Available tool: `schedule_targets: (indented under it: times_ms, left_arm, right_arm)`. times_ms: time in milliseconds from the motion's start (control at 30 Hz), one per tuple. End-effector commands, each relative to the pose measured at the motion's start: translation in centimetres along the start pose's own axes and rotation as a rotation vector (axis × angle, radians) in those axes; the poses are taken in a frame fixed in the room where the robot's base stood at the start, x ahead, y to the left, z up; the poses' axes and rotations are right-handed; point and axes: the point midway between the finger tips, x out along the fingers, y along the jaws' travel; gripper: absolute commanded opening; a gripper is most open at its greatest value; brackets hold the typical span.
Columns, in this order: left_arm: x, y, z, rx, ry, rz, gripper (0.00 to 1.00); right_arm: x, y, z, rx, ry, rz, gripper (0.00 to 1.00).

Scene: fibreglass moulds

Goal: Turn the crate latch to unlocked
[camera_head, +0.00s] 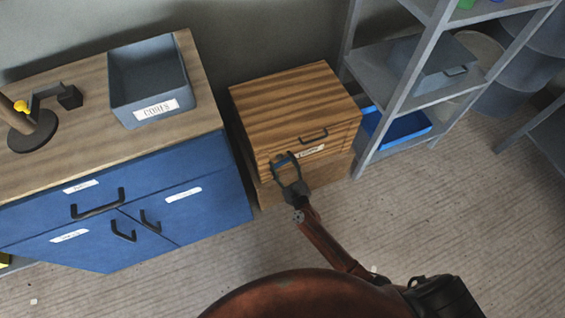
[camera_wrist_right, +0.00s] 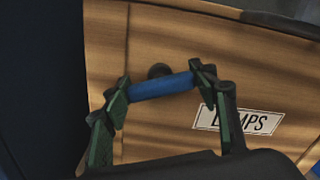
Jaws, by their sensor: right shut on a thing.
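My right gripper (camera_head: 286,160) is at the crate's front left and is shut on the latch bar, one fingertip at each end. In the right wrist view the bar lies nearly level, slightly tilted. My left gripper is not in view.
A blue cabinet (camera_head: 200,205) with dark handles stands close to the crate's left, with a grey bin (camera_head: 150,80) on top. A grey shelf rack (camera_head: 395,110) with a blue tray (camera_head: 400,128) stands to the right.

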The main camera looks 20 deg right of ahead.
Motion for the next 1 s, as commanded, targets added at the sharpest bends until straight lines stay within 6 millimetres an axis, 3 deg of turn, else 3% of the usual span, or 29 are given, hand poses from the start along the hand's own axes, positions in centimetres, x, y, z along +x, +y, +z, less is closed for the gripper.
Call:
schedule_targets:
  times_ms: [1000]
  left_arm:
    - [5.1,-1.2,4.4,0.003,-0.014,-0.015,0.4]
  right_arm:
    - [0.0,0.2,0.0,-0.935,0.0,0.0,0.3]
